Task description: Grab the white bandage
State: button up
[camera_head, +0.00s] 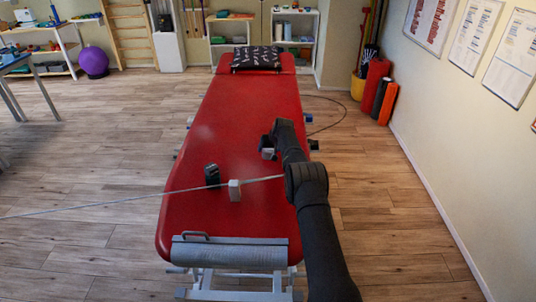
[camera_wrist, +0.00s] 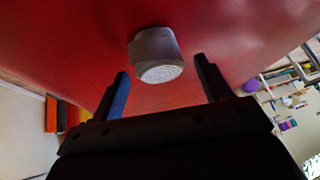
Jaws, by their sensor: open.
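The white bandage, a light grey-white roll with a spiral-wound end (camera_wrist: 158,56), lies on the red treatment table (camera_head: 225,115). In the wrist view it sits just beyond and between my fingertips, with clear space to both fingers. My gripper (camera_wrist: 162,75) is open and empty, one finger on each side of the roll's line. In the head view my gripper (camera_head: 268,143) is low over the table's right half. A pale patch beside it there looks like the bandage, partly hidden by the gripper.
A dark roll (camera_head: 211,175) and a small pale block (camera_head: 234,190) stand on the table, left and nearer. A thin cable (camera_head: 120,202) runs across by the block. A black patterned pillow (camera_head: 256,57) lies at the far end.

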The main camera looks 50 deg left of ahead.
jog(key=shift+a+f, duration=0.2)
jog(key=shift+f, duration=0.15)
jog(key=c, duration=1.1)
jog(key=shift+r, duration=0.1)
